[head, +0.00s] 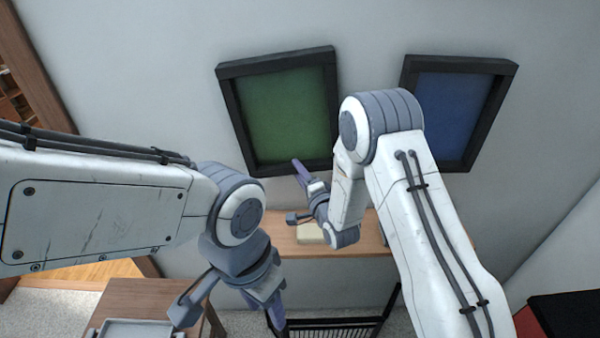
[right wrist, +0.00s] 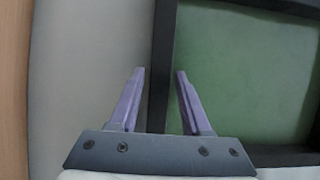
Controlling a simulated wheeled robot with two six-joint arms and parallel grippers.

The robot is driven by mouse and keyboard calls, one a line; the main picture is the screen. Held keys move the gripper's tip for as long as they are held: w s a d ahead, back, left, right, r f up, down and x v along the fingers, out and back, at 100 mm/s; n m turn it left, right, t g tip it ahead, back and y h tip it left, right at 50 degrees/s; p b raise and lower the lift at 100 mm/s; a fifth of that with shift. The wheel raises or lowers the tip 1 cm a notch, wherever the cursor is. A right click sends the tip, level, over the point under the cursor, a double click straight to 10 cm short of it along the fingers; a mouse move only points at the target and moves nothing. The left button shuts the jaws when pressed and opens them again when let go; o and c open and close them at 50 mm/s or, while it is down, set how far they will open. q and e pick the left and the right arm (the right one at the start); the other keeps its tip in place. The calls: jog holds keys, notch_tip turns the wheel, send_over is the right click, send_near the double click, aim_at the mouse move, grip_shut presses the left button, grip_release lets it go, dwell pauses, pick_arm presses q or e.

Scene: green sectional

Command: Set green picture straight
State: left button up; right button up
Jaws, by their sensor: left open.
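The green picture (head: 285,115) hangs on the grey wall in a black frame. In the head view its top edge slopes up to the right; the steep view makes its exact tilt hard to judge. My right gripper (head: 297,192) is at its lower edge, and my right arm hides the lower right corner. In the right wrist view the picture (right wrist: 245,75) is at the right, and my right gripper (right wrist: 160,72) has its purple fingers apart, one on each side of a black frame bar; contact cannot be told. My left gripper (head: 232,308) is open and empty, low and away from the picture.
A blue picture (head: 448,110) in a black frame hangs to the right, partly behind my right arm. A wooden desk (head: 440,240) stands below, with a pale block (head: 309,233) on it. A small wooden table (head: 135,298) with a tray (head: 135,328) is at the lower left.

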grip_shut()
dwell(1.2)
